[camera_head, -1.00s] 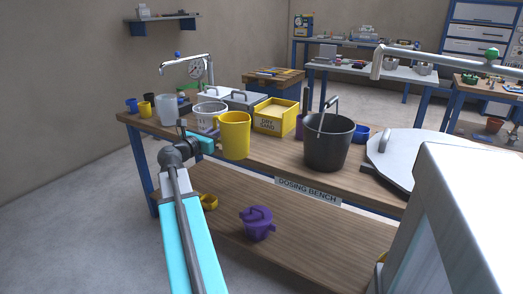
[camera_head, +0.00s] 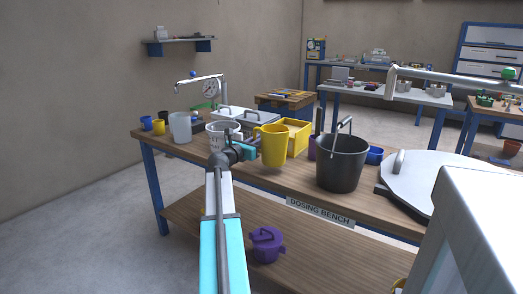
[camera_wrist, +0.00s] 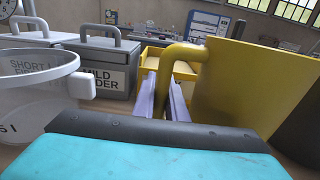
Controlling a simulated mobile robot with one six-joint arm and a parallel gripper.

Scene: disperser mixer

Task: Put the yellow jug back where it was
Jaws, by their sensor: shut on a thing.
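The yellow jug (camera_head: 275,147) is held upright by its handle in my gripper (camera_head: 254,146), over the front edge of the dosing bench (camera_head: 290,190). I cannot tell whether its base clears the bench top. In the wrist view my gripper (camera_wrist: 172,106) has its pale fingers closed around the handle, and the yellow jug (camera_wrist: 240,90) fills the right side. In the head view the jug partly hides a yellow box (camera_head: 297,138) behind it.
Grey lidded boxes (camera_wrist: 108,62) are behind. A translucent jug (camera_head: 181,127) and small cups are at the left. A purple pot (camera_head: 267,244) is on the lower shelf.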

